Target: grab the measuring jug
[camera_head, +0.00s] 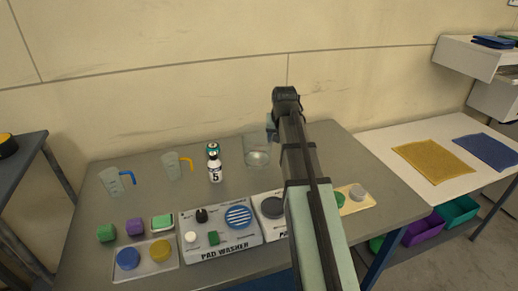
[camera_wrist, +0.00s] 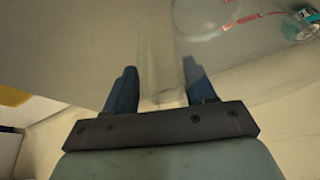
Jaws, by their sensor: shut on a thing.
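A clear measuring jug (camera_head: 257,153) is at the back of the grey table, right of the bottles. My gripper (camera_head: 272,130) is at its upper right side. In the wrist view my gripper (camera_wrist: 160,88) has its two dark blue fingers either side of a clear, see-through part of the jug, which seems to be its handle. The jug's round body with red markings (camera_wrist: 238,20) shows at the upper right. I cannot tell whether the jug touches the table. A blue-handled jug (camera_head: 116,183) and a yellow-handled jug (camera_head: 176,166) stand to the left.
A white bottle marked 5 (camera_head: 215,171) and a teal-capped bottle (camera_head: 212,150) stand close left of the clear jug. A pad washer panel (camera_head: 222,240), coloured blocks and a tray of discs line the table front. A white side table (camera_head: 381,150) holds yellow and blue cloths.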

